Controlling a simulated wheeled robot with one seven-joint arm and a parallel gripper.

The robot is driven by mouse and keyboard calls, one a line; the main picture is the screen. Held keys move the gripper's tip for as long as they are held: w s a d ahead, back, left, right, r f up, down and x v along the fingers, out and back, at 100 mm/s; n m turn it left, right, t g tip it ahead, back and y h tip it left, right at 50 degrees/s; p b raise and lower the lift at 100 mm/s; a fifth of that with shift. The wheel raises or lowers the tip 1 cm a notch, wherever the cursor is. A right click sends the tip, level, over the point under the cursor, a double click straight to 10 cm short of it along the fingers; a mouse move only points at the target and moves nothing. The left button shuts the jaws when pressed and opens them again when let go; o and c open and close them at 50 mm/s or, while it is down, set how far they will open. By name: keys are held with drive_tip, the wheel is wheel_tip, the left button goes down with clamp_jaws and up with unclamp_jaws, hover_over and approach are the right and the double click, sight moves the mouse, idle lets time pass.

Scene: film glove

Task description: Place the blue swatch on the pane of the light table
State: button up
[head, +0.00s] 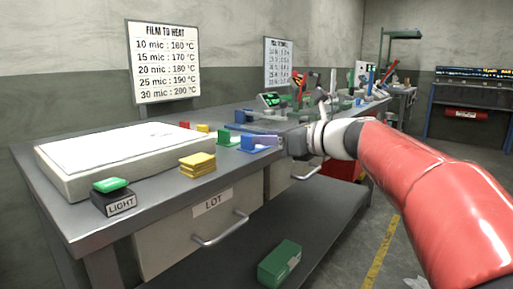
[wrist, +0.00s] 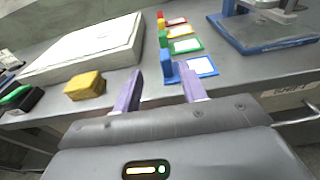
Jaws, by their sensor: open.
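The blue swatch (wrist: 166,65) has an upright blue tab and a flat, blue-edged card. It lies on the bench at the near end of a row of swatches. In the head view, its blue tab (head: 248,143) shows beside a purple finger. My gripper (wrist: 160,70) is open, with its two purple fingers pointing toward the blue tab. The tab appears in the gap between the fingertips; I cannot tell whether it is between them or just beyond. The light table (head: 75,185) is a thick white slab at the left, with a bare white pane (head: 115,147).
Green (wrist: 164,41), yellow (wrist: 161,25) and red (wrist: 160,14) swatches stand behind the blue one. A yellow block stack (head: 198,165) and a black LIGHT box (head: 118,204) with a green button sit by the light table. A blue-based device (wrist: 262,35) stands at the right.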

sight(247, 134)
drive_tip(key=x, duration=0.7)
drive_tip(key=shift+w, duration=0.55)
clamp_jaws()
drive_tip(key=shift+r+p, duration=0.15)
drive_tip(key=shift+p, duration=0.15)
